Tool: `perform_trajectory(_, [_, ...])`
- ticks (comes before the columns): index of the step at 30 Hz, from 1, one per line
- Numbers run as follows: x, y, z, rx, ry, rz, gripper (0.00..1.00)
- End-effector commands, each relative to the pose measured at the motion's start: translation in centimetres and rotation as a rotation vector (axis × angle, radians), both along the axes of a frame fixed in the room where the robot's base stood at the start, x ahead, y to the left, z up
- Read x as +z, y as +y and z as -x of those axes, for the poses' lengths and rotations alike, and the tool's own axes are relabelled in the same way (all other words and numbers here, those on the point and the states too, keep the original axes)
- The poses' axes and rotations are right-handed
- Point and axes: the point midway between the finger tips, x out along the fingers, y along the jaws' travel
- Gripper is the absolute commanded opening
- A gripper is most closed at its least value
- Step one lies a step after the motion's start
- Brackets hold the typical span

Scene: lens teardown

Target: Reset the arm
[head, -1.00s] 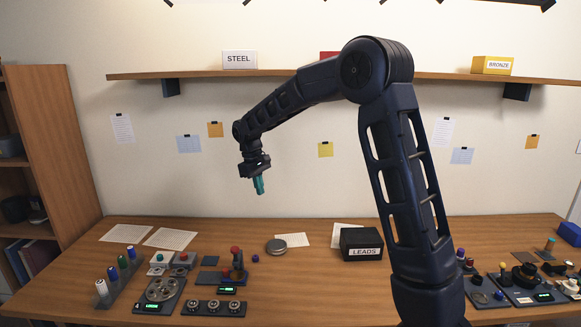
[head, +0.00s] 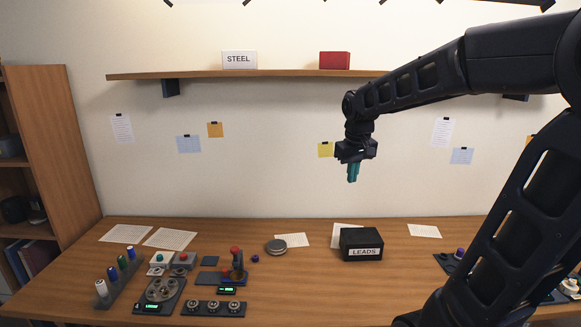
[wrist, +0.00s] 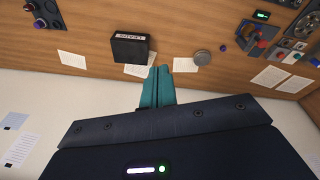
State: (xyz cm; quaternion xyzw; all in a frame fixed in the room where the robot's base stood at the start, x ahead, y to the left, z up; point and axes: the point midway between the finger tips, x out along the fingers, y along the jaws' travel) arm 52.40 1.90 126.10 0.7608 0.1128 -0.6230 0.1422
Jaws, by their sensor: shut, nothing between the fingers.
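My arm reaches in from the right side of the head view. My gripper (head: 352,173) hangs in the air in front of the back wall, above the desk and below the shelf. Its teal fingers point down and are shut with nothing between them. In the wrist view the teal fingers (wrist: 157,88) lie side by side, with the desk beyond them. The fingers touch nothing.
A black LEADS box (head: 361,244) stands on the desk (head: 300,285) below my gripper. A round grey tin (head: 276,246) is left of it. Devices with knobs (head: 165,290) crowd the desk's left. A shelf (head: 240,74) holds a STEEL box (head: 239,60) and a red box (head: 335,61).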

Motion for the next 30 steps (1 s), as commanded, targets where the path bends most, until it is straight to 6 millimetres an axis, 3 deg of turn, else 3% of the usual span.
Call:
perform_trajectory(9, [-0.7,-6.0,7.2,-0.172,-0.097,-0.056,0.00])
perform_trajectory(18, [-2.8,-9.2,12.9,-0.308,-0.177,-0.099,0.00])
perform_trajectory(23, [-3.5,-9.8,14.2,-0.341,-0.196,-0.110,0.00])
perform_trajectory(30, [-3.7,-9.9,14.5,-0.347,-0.200,-0.113,0.00])
